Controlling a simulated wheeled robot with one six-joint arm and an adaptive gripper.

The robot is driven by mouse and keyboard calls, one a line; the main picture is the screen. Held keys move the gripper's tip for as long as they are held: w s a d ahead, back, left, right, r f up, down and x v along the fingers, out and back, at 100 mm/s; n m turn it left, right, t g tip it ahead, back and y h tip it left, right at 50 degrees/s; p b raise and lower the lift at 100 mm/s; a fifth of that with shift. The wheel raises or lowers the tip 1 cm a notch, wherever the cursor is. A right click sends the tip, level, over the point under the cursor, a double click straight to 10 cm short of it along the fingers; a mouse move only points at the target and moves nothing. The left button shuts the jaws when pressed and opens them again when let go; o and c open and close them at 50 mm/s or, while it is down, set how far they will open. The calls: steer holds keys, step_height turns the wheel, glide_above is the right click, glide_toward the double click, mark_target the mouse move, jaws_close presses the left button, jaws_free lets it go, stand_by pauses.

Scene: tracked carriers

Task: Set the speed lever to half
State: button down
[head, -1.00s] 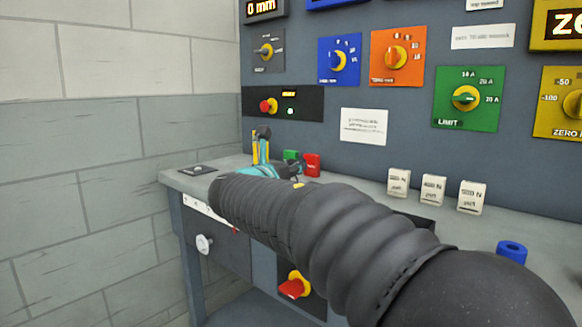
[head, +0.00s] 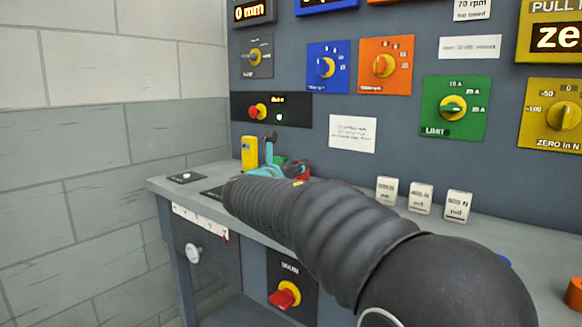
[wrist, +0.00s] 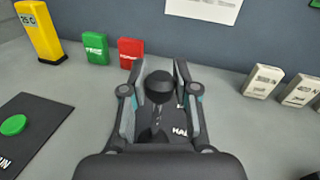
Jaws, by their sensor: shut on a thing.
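The speed lever's round black knob (wrist: 158,88) stands on a dark plate (wrist: 200,122) with white lettering that seems to begin "HAL". My gripper (wrist: 159,68) is shut on the knob, one finger on each side, in the wrist view. The plate's other markings and most of the lever's stem are hidden by the fingers and the gripper body. In the head view my gripper (head: 276,165) is over the bench top, and my arm hides the lever there.
A yellow block (wrist: 40,32), a green block (wrist: 95,48) and a red block (wrist: 131,52) stand behind my gripper. A green button (wrist: 14,125) is on a dark plate at left. White blocks (head: 421,198) stand at right. The control panel (head: 300,148) rises behind the bench.

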steer(key=shift+w+d+f, duration=0.15)
steer(key=shift+d+f, duration=0.25)
steer(key=shift+f, duration=0.1)
stand_by(1.0)
steer(key=c, duration=1.2)
jaws_free()
steer(key=shift+o, duration=1.4)
steer(key=shift+d, duration=0.25)
steer(key=shift+a+r, duration=0.25)
steer(key=shift+a, duration=0.15)
steer(key=shift+s+a, duration=0.3)
steer(key=shift+s, duration=0.15)
steer(key=v, duration=1.1)
steer(key=shift+d, duration=0.1)
